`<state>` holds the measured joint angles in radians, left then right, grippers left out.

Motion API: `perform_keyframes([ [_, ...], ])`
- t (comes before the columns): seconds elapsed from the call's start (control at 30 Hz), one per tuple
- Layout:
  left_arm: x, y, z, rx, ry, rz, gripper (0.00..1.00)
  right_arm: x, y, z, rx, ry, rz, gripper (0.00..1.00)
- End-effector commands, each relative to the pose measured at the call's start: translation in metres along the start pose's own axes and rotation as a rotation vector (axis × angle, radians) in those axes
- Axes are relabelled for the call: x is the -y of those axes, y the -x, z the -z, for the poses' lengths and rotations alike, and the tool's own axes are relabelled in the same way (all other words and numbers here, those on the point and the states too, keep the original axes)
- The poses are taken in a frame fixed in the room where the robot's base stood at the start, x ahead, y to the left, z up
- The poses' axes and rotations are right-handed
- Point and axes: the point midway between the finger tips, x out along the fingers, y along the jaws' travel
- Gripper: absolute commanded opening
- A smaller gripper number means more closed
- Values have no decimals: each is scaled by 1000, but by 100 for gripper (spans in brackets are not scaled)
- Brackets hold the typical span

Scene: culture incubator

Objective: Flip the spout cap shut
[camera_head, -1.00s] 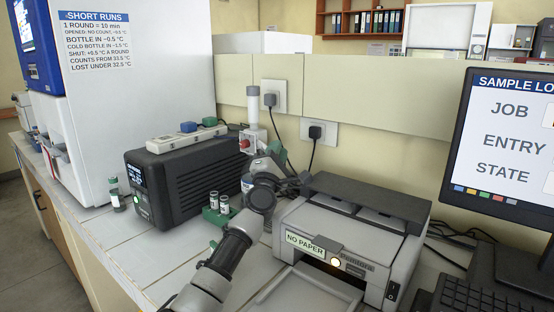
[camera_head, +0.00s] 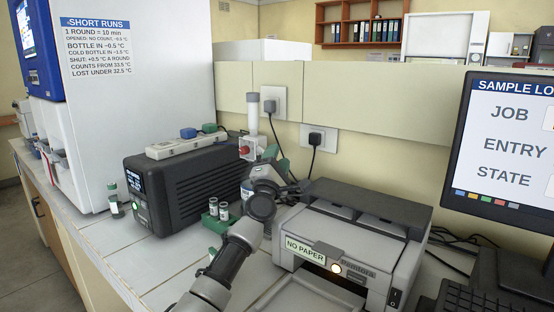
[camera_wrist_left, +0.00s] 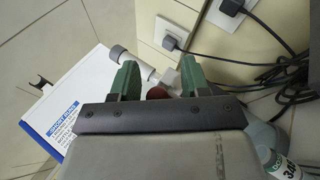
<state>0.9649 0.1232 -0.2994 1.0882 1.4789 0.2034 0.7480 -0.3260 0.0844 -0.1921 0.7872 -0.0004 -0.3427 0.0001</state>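A white dispenser with a tall pale plunger (camera_head: 253,112) stands on a bottle (camera_head: 246,188) behind the black box. A small red part (camera_head: 244,149), perhaps the spout cap, is on its left side; I cannot tell its exact position. My left gripper (camera_head: 264,154) is close to the dispenser's right side. In the left wrist view the green fingers of my left gripper (camera_wrist_left: 160,78) are apart, with the white dispenser (camera_wrist_left: 145,68) beyond them. A dark red part (camera_wrist_left: 156,93) shows in the gap, partly hidden by the gripper body. My right gripper is not in view.
A green rack with vials (camera_head: 213,222) is in front. A printer (camera_head: 350,238) stands right. Wall plugs and cables (camera_head: 314,140) lie behind.

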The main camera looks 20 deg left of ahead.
Motion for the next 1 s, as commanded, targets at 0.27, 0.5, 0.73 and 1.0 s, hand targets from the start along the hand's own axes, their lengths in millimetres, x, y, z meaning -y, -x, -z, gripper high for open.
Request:
perform_keyframes([
  [0.27,-2,0,0,0,0,-3,46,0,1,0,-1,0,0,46],
  [0.5,-3,14,-1,-1,1,-1,46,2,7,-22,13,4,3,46],
  [0.73,-3,50,-1,-1,1,1,46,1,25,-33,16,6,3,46],
  [1.0,-26,89,-12,0,1,1,46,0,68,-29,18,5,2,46],
])
